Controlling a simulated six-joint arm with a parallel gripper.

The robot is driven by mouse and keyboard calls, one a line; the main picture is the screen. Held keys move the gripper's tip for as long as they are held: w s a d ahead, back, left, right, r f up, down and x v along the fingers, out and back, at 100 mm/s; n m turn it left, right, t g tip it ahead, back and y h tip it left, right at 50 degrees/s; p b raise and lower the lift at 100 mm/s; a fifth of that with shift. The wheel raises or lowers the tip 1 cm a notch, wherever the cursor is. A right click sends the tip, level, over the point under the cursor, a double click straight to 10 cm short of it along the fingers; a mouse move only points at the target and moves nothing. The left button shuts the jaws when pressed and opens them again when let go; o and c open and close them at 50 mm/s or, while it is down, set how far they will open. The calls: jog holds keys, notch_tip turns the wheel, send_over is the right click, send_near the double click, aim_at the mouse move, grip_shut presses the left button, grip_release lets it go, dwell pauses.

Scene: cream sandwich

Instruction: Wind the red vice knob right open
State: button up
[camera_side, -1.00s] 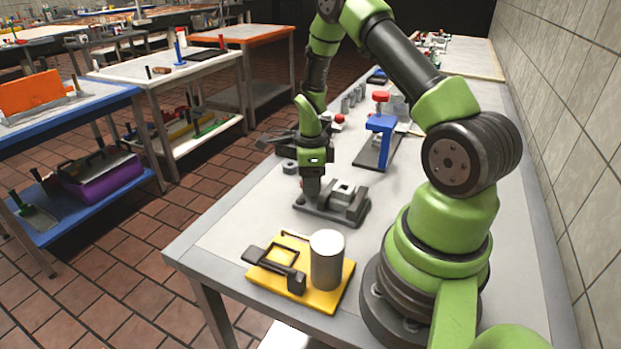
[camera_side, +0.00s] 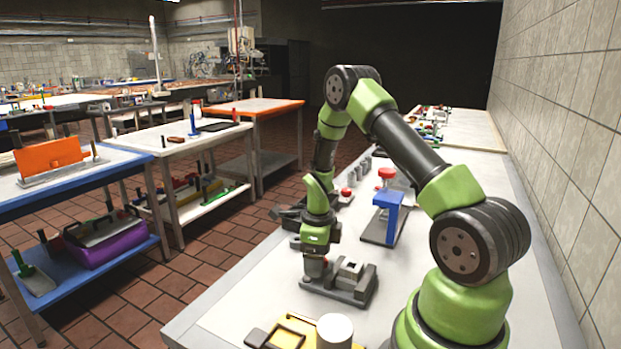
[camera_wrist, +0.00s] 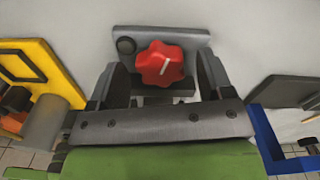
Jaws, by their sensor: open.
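The grey vice (camera_side: 352,280) sits on the bench in the side view, right below my gripper (camera_side: 315,268). The knob is in front of the grey vice plate (camera_wrist: 190,38). My gripper is also in the wrist view (camera_wrist: 162,78), open, with one dark finger on each side of the knob and a gap showing on both sides. In the side view the knob is hidden by my gripper.
A yellow board (camera_side: 290,332) with a grey cylinder (camera_side: 335,330) stands nearer the camera. Smaller grey parts line the bench further back.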

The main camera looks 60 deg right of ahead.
jog(key=shift+m, duration=0.8)
notch_tip(320, 180, up, 10)
jog(key=f, duration=0.1)
jog(key=s+a+r+n+t, duration=0.2)
jog(key=a+r+n, duration=0.5)
jog(key=n, duration=0.4)
jog(key=s+a+r+n+t, duration=0.3)
jog(key=s+a+r+n, duration=0.1)
jog(key=a+r+n, duration=0.4)
jog(key=shift+a+r+n, duration=0.15)
jog(key=shift+r+n, duration=1.15)
jog(key=shift+n, duration=0.2)
jog(key=shift+c, duration=0.2)
